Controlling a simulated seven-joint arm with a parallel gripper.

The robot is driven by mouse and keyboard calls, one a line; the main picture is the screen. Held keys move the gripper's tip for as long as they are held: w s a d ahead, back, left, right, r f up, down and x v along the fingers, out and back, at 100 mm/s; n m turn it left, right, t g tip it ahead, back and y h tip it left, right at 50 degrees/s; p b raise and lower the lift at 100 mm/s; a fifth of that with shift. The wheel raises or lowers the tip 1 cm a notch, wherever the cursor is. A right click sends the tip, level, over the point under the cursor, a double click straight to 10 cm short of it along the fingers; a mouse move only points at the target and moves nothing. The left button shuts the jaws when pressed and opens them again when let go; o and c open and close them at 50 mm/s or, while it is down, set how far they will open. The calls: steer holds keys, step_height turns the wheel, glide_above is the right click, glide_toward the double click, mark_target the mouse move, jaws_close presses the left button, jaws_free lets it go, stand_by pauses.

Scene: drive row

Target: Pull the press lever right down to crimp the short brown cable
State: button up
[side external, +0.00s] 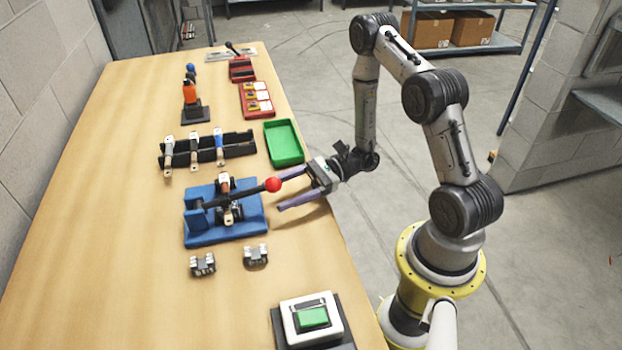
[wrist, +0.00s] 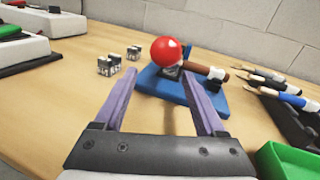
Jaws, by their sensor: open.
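The press (side external: 195,228) has a blue base on the table. In the wrist view the knob (wrist: 167,50) appears between and beyond the fingertips (wrist: 158,76). I cannot tell whether a finger touches it.
A green tray (side external: 284,161) stands close behind my gripper. A black rack (side external: 240,145) holds several cables behind the press. Two small metal-topped blocks (side external: 203,264) sit in front of it. A green-button box (side external: 312,317) is at the near edge. The table's left side is clear.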

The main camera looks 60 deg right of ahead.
steer(key=v, duration=1.2)
steer(key=shift+s, duration=0.1)
